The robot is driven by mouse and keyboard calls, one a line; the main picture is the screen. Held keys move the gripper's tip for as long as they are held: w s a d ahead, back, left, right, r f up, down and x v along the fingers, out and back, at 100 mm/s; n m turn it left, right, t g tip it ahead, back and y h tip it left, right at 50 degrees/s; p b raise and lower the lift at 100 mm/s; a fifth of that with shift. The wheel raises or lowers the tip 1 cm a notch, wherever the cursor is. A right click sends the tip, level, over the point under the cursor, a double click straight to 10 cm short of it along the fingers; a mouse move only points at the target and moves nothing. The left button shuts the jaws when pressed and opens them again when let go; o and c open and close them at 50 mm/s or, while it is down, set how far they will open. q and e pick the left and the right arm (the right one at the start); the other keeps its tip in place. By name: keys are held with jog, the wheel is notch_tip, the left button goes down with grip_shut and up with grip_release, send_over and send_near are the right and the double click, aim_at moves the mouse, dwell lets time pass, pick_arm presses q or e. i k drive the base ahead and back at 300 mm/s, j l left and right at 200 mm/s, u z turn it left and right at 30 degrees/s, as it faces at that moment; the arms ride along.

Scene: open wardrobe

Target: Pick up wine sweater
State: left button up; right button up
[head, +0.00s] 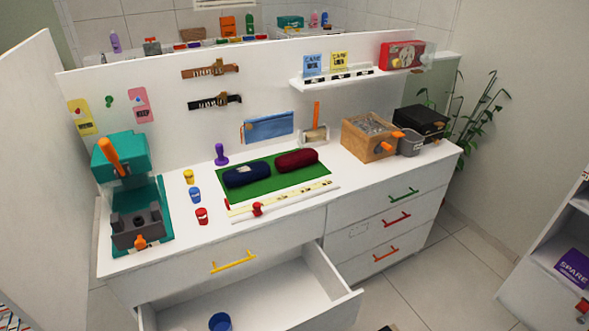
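A dark red, wine-coloured rolled bundle (297,160), which looks like the sweater, lies on the green mat (285,182) on the white counter. A navy rolled bundle (246,175) with a small pale label lies to its left on the same mat. The two bundles lie close together, each resting on the mat. Neither of my grippers shows in the head view.
A yellow-handled drawer (335,295) stands open below the counter, with a blue cup (220,321) inside. A white strip (285,201) lies before the mat. Small coloured cups (195,194) and a teal machine (122,160) stand left; a wooden box (368,138) stands right.

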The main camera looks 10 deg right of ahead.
aim_at(298, 160)
jog(key=l+u, duration=0.2)
jog(key=u, duration=1.05)
jog(key=l+u, duration=0.45)
jog(key=k+l+u, duration=0.15)
jog(key=l+u, duration=0.3)
jog(key=k+l+u, duration=0.15)
jog(key=l, duration=0.2)
jog(key=k+l+u, duration=0.2)
jog(key=l, duration=0.15)
jog(key=k+l+u, duration=0.15)
jog(key=l, duration=0.15)
jog(key=k+l, duration=0.6)
jog(key=l, duration=0.15)
jog(key=k+l+u, duration=0.1)
jog(key=k+l, duration=0.45)
jog(key=l, duration=0.25)
